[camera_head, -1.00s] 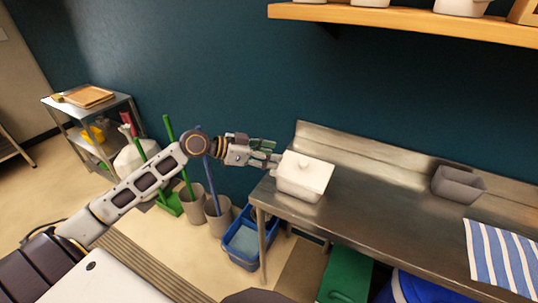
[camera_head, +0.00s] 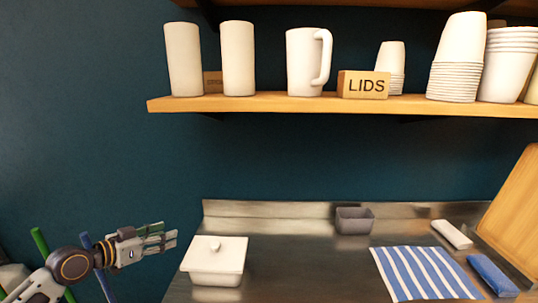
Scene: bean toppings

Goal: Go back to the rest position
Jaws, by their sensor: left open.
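My left gripper (camera_head: 158,240) is in the lower left of the head view, pointing right with its fingers apart and nothing between them. It is beside the white lidded container (camera_head: 216,262), to its left, with a small gap in the picture. The container stands on the left end of the steel counter (camera_head: 305,270), and its lid with a round knob is on. My right gripper is not in view.
A wooden shelf (camera_head: 270,103) with white cups, a white pitcher (camera_head: 304,62) and a LIDS block (camera_head: 363,85) hangs above. A grey bin (camera_head: 354,220), striped cloth (camera_head: 424,274), blue cloth (camera_head: 492,275) and wooden board (camera_head: 515,215) are on the counter. Its middle is clear.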

